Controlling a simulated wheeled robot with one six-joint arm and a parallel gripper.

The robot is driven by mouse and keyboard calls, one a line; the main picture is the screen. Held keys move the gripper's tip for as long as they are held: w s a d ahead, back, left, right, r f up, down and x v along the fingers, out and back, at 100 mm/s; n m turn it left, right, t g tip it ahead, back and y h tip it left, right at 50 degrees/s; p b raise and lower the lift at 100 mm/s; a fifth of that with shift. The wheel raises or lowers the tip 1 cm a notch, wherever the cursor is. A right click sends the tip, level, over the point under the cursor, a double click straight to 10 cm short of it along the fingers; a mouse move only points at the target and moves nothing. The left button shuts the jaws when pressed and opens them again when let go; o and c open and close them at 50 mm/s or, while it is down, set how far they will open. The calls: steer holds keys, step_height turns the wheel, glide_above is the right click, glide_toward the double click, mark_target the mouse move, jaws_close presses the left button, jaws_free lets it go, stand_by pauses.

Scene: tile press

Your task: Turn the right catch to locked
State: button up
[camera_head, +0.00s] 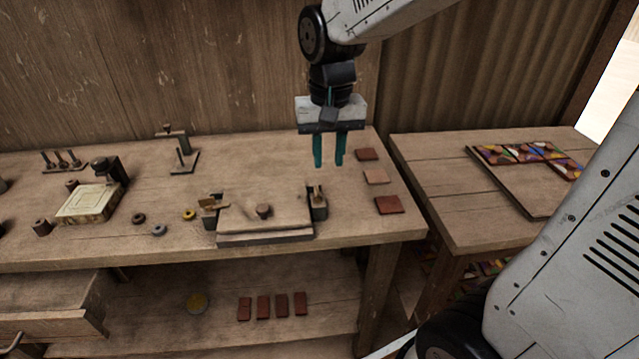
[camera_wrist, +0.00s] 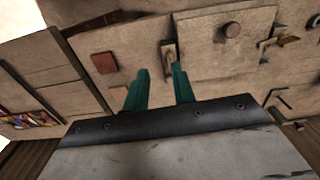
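The tile press (camera_head: 264,232) is a wooden block with a flat lid and a round knob (camera_head: 264,210), near the bench's front edge. The right catch (camera_head: 317,196), a small brass lever on a dark mount, is at the press's right side. Its lever runs along that side, while the left catch (camera_head: 210,203) lies crosswise. My gripper (camera_head: 329,164) is above the bench, behind and above the right catch, pointing down. Its teal fingers are apart and empty. In the wrist view the right catch (camera_wrist: 169,52) shows just beyond the gap between my fingertips (camera_wrist: 160,72).
Several reddish tiles (camera_head: 388,205) lie right of the press. A second table (camera_head: 440,180) stands right across a gap. The bench behind the press is clear.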

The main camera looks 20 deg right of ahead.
steer(key=shift+m, duration=0.3)
steer(key=w, duration=0.1)
steer(key=w+f, duration=0.2)
steer(key=shift+w+a+f, duration=0.2)
steer(key=shift+a, duration=0.05)
step_height(320, 180, down, 7)
steer(key=shift+f, duration=0.2)
jaws_close()
